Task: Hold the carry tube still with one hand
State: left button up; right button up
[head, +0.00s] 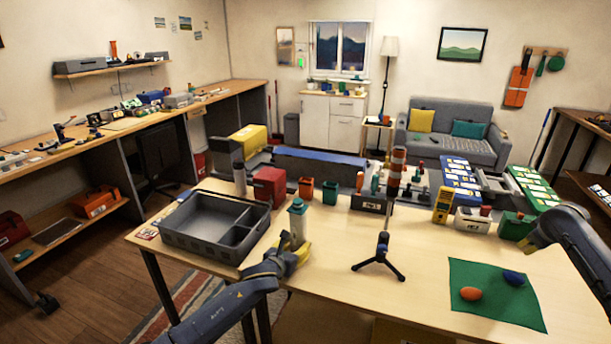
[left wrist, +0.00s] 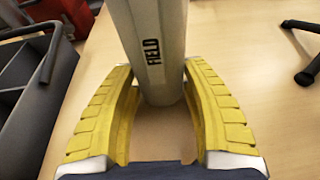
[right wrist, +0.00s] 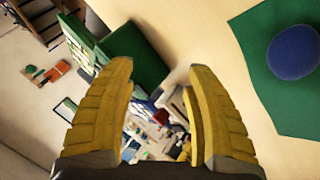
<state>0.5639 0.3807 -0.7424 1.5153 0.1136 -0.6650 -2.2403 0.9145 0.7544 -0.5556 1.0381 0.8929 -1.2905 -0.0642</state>
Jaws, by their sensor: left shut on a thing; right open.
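The carry tube (head: 298,222) is a pale grey upright tube with a teal-green top, standing at the table's front edge, right of the grey tray. My left gripper (head: 293,246) is shut around its lower part. In the left wrist view the tube (left wrist: 150,45), marked "FIELD", rises between the yellow fingers of the left gripper (left wrist: 158,75). Its lower end is close to or on the table; contact is hard to tell. My right gripper (right wrist: 162,75) is open with nothing between its fingers.
A grey divided tray (head: 205,240) stands left of the tube. A small black tripod (head: 380,262) stands to the right. A green mat (head: 490,310) holds an orange lump (head: 470,294) and a blue lump (head: 514,278). Bins and boxes line the table's back. Bare table lies around the tripod.

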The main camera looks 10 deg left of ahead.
jog(key=w+a+r+m+t+y, duration=0.1)
jog(key=w+a+r+y, duration=0.1)
jog(key=w+a+r, duration=0.45)
jog(key=w+a+r+m+t+y, duration=0.15)
jog(key=a+r, duration=0.25)
jog(key=a, duration=0.5)
jog(key=w+a+r+t+y, duration=0.1)
jog(key=w+a+r+y, duration=0.2)
jog(key=a+r, duration=0.35)
jog(key=s+a+r+g+y, duration=0.1)
jog(key=s+a+r+y, duration=0.1)
jog(key=a+r, duration=0.65)
jog(key=s+a+r+g+y, duration=0.1)
jog(key=a+r+y, duration=0.2)
jog(key=a, duration=1)
jog(key=s+a+r+g+y, duration=0.1)
jog(key=s+a+r+y, duration=0.1)
jog(key=a+r, duration=0.65)
jog(key=n+g+h, duration=0.5)
jog(key=h, duration=0.2)
send_over(298, 201)
jog(key=s+d, duration=0.2)
jog(key=s, duration=0.1)
notch_tip(298, 201, down, 17)
jog(key=shift+t, duration=0.25)
jog(key=x, duration=1)
jog(key=shift+w+f, duration=0.2)
jog(key=shift+f, duration=0.2)
